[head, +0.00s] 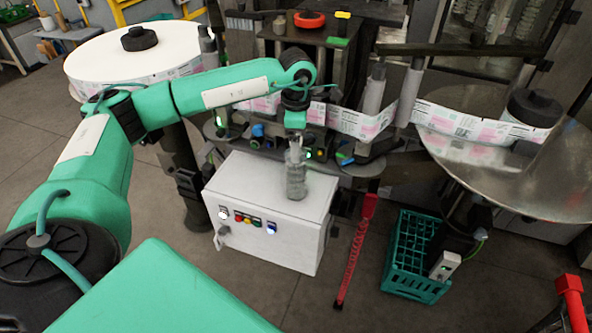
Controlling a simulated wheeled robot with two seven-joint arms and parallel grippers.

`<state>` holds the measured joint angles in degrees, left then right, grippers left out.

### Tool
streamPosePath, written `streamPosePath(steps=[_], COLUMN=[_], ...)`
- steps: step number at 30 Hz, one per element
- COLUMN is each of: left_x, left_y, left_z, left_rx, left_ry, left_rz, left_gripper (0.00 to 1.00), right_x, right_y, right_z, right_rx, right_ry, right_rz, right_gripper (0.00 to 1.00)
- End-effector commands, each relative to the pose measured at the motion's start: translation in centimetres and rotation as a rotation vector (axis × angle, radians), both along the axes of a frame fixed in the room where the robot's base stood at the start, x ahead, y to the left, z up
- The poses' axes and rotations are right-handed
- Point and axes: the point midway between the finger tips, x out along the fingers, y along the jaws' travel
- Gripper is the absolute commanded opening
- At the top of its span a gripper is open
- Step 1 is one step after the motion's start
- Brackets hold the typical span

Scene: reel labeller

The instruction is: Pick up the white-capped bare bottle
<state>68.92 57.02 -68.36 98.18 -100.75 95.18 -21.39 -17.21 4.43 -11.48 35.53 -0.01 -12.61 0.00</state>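A clear greyish bare bottle (296,182) stands upright on top of a white control box (258,247), towards its back right. My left gripper (295,137) comes down from above, right over the bottle's neck. Its fingers are small and partly blend with the bottle top, so I cannot tell whether they are open or closed on it. The cap's colour cannot be made out there. My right gripper is not in view.
The box has coloured buttons on its front. Behind it, a label web (350,122) runs between a large white reel (120,65) and a metal disc (490,178). A green crate (415,284) and a red bar (354,250) are at right.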

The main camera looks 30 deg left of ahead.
Motion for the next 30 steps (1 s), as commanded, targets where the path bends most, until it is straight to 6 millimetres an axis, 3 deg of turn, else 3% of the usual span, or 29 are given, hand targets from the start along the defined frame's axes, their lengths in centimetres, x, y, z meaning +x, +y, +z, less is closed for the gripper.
streamPosePath(steps=[1,7,12,19,30], left_x=[-0.1,-0.1,0.0,0.0,0.0], left_y=[0.1,0.0,0.1,0.1,0.1], left_z=[-0.2,-2.7,-4.2,-4.3,-4.3], left_rx=[0.001,-0.001,0.0,-0.001,-0.001], left_ry=[0.005,0.005,0.002,0.001,0.001], left_rz=[0.0,0.0,0.0,0.0,0.0], left_gripper=[0.83,0.83,0.83,0.81,0.09], right_x=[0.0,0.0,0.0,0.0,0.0], right_y=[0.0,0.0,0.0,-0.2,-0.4], right_z=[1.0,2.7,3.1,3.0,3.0], right_rx=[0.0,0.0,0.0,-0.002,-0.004], right_ry=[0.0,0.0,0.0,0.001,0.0], right_rz=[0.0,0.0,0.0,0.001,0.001], right_gripper=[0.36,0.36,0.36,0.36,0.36])
